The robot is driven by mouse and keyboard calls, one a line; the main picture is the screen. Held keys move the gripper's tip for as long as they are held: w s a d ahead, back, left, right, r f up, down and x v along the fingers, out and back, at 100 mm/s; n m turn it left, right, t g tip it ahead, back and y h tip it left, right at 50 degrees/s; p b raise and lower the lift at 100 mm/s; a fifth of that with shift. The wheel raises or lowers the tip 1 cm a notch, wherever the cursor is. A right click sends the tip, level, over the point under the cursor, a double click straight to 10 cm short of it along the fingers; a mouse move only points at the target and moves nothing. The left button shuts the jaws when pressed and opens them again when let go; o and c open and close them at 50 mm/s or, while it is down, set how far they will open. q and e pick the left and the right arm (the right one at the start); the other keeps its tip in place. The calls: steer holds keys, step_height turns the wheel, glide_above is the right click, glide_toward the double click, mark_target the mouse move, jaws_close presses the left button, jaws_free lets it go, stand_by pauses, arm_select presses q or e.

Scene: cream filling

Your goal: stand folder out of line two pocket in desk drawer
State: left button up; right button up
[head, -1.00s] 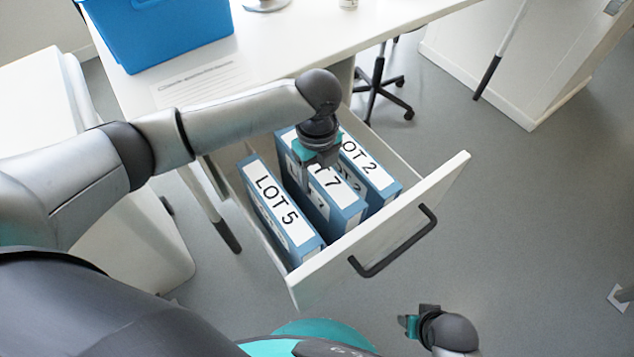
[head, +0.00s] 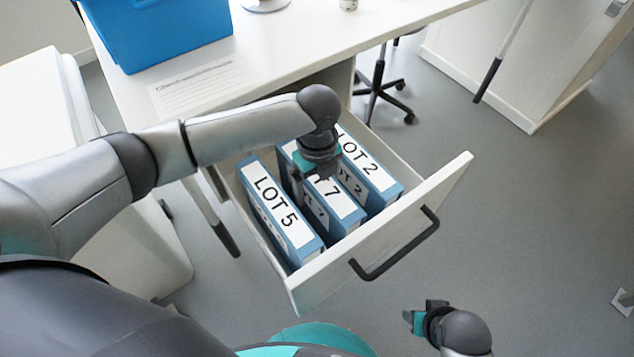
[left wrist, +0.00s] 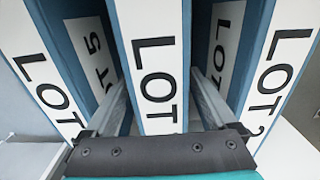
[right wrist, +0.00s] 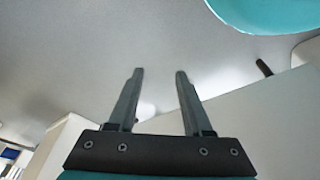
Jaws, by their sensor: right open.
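The open desk drawer (head: 325,281) holds three blue folders standing upright. The LOT 5 folder (head: 283,214) is at the left, the LOT 7 folder (head: 340,208) in the middle, and the LOT 2 folder (head: 372,179) at the right. My left gripper (head: 318,178) is down over the middle folder. In the left wrist view its open fingers (left wrist: 160,98) straddle that folder's spine (left wrist: 156,45), one in the gap on each side. The gripper hides part of the middle label. My right gripper (head: 420,316) is open and empty, in front of the drawer; its fingers (right wrist: 160,75) show in the right wrist view.
The white desk (head: 300,40) carries a blue bin (head: 165,35) and a printed sheet (head: 203,88). The drawer's black handle (head: 400,253) sticks out at the front. A wheeled chair base (head: 380,95) stands behind. The floor right of the drawer is clear.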

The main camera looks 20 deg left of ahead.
arm_select(q)
steer(key=shift+r, duration=0.5)
step_height(320, 180, up, 9)
steer(key=p, duration=0.4)
steer(key=shift+r+p, duration=0.65)
steer(key=shift+r, duration=0.5)
arm_select(e)
steer(key=s+d+f, duration=0.3)
steer(key=s+f, duration=0.2)
steer(key=f, duration=0.4)
steer(key=shift+s+d+f+g+h, duration=0.2)
steer(key=shift+s+d+g+h, duration=0.1)
steer(key=shift+s+g, duration=0.1)
